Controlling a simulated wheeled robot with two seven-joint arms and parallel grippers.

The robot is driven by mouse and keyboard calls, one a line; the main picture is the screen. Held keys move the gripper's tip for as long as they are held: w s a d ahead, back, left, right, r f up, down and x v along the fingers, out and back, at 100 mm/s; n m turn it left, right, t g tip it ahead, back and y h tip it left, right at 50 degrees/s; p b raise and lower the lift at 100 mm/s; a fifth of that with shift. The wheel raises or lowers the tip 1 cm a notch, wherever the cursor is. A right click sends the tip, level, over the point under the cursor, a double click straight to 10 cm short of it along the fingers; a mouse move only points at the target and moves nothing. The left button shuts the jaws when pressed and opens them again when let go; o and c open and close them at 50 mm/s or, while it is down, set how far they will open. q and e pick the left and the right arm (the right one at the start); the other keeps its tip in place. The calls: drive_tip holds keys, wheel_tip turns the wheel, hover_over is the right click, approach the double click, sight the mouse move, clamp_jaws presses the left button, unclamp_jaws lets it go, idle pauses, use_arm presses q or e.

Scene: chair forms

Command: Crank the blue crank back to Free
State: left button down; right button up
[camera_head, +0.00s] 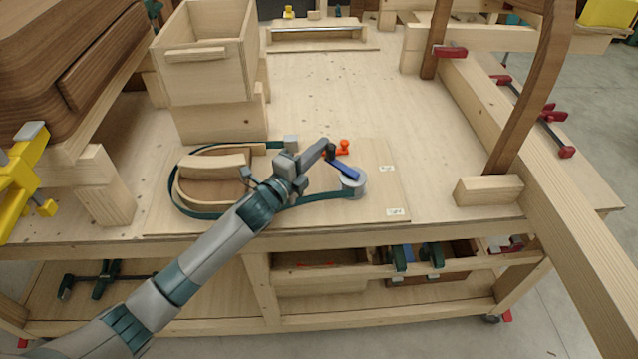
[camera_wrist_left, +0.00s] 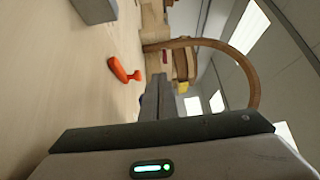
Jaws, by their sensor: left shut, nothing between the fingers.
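The blue crank (camera_head: 343,167) is a short bar on a round grey drum (camera_head: 354,187) at the right end of a green strap. It points up and left from the drum. My left gripper (camera_head: 331,150) is shut and empty beside the crank's far end; I cannot tell whether it touches it. In the left wrist view its closed fingers (camera_wrist_left: 155,100) point away, and the crank is mostly hidden. Two small white labels, an upper one (camera_head: 387,168) and a lower one (camera_head: 395,212), lie right of the drum; their text is too small to read. My right gripper is not in view.
An orange toggle-like part (camera_head: 343,147) stands just behind the crank; it also shows in the left wrist view (camera_wrist_left: 122,70). The strap (camera_head: 205,214) loops around a curved wooden form (camera_head: 213,178). A wooden box (camera_head: 207,80) stands behind left.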

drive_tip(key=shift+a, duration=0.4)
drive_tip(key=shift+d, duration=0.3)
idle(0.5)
use_arm(q)
drive_tip(key=shift+s+a, duration=0.1)
drive_tip(key=shift+s, duration=0.05)
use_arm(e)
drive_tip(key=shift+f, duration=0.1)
